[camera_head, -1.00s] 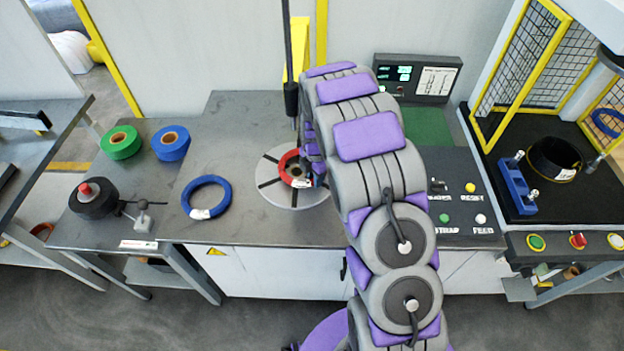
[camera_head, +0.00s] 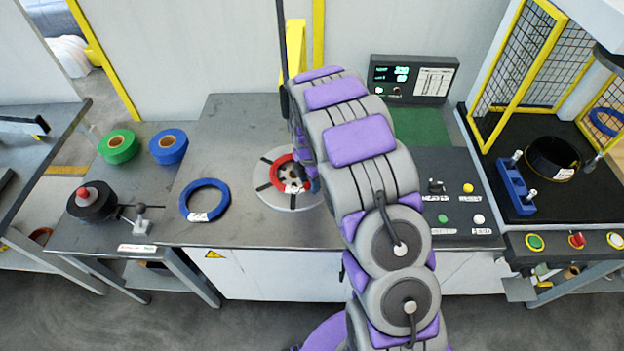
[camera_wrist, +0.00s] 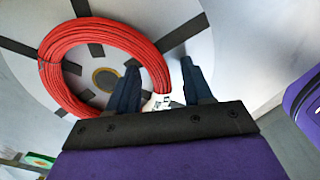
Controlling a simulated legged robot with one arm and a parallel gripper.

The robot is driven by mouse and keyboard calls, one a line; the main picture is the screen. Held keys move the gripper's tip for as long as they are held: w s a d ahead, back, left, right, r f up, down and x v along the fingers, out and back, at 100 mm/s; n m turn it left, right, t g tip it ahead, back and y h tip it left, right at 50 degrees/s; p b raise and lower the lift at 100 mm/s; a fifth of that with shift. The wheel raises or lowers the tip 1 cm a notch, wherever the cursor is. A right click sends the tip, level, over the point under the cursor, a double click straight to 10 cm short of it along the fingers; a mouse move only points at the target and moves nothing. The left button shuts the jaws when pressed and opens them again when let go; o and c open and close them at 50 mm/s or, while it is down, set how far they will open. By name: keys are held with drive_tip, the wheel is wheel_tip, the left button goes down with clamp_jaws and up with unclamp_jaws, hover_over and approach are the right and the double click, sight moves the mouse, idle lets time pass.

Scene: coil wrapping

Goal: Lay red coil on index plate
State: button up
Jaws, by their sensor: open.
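The red coil (camera_wrist: 68,47) lies on the round pale index plate (camera_wrist: 200,52) with dark radial slots. In the wrist view it sits around the plate's hub, somewhat to the left. The head view shows the same red coil (camera_head: 276,172) on the index plate (camera_head: 266,196), partly hidden by my arm. My gripper (camera_wrist: 160,80) is open, its two dark fingers apart. The coil's right-hand stretch and its white tag lie between and just beyond the fingers. I cannot tell whether a finger touches the coil.
A blue coil (camera_head: 204,200) lies on the bench left of the plate. Green tape (camera_head: 118,147) and blue tape (camera_head: 168,149) rolls stand farther left. A dark upright pole (camera_head: 283,50) rises behind the plate. A button panel (camera_head: 455,205) is on the right.

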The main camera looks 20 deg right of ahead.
drive_tip(key=a, duration=0.1)
drive_tip(key=a+r, duration=0.1)
drive_tip(key=shift+a+r, duration=0.1)
drive_tip(key=shift+a, duration=0.2)
drive_tip(key=shift+r+p, duration=0.95)
drive_tip(key=shift+r, duration=4.75)
drive_tip(key=s+d+r+m, duration=0.1)
drive_tip(key=s+r+m, duration=0.4)
drive_tip(key=s+r, duration=0.3)
drive_tip(key=s+a+r+m+g, duration=0.1)
drive_tip(key=s+m, duration=0.7)
drive_tip(key=s, duration=0.8)
drive_tip(key=s+a+r+m, duration=0.2)
drive_tip(key=s+r+m, duration=0.2)
drive_tip(key=s+m, duration=0.5)
drive_tip(key=s, duration=0.7)
drive_tip(key=shift+r+g, duration=0.2)
drive_tip(key=shift+g, duration=0.2)
drive_tip(key=shift+d, duration=0.1)
